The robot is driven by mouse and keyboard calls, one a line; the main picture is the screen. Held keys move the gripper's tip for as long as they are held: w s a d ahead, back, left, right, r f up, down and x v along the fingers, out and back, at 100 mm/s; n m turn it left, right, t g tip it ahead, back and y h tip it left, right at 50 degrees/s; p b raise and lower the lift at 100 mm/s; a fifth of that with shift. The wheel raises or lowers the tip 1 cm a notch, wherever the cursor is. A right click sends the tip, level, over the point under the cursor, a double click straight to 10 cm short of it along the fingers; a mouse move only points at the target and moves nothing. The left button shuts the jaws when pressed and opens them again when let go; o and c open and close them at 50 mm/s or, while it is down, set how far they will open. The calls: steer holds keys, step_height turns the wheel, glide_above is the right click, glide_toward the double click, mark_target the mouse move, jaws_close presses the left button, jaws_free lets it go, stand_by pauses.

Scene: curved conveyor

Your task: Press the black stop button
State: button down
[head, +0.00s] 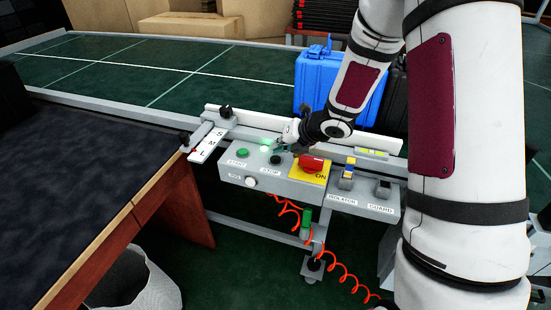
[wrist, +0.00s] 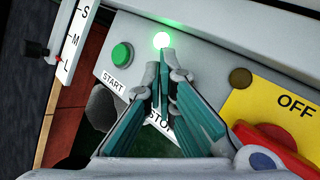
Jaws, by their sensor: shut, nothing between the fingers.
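The black stop button (head: 275,160) sits on the grey control panel (head: 229,167), above the STOP label (head: 271,170). My gripper (head: 278,147) is shut and empty, its tips pointing down just above and behind the button in the head view. I cannot tell whether they touch the panel. In the wrist view my gripper's fingers (wrist: 162,68) cover the stop button and part of its label (wrist: 159,122); the lit green lamp shows just past the tips.
A green START button (head: 242,153) and a lit green lamp (head: 265,148) are close by. A red mushroom button (head: 311,163) stands on a yellow plate to the right, near the isolator switch (head: 347,175). A blue case (head: 313,80) stands on the conveyor (head: 130,70) behind.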

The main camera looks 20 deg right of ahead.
mark_target(278, 157)
steer(key=shift+f, duration=0.1)
steer(key=shift+f+b, duration=0.3)
steer(key=shift+b, duration=0.25)
steer(key=shift+f+b, duration=0.4)
steer(key=shift+b, duration=0.05)
stand_by(0.6)
steer(key=shift+r, duration=0.1)
steer(key=shift+r+p, duration=0.7)
steer(key=shift+r, duration=0.05)
steer(key=shift+r+p, duration=2.25)
steer(key=shift+r, duration=0.25)
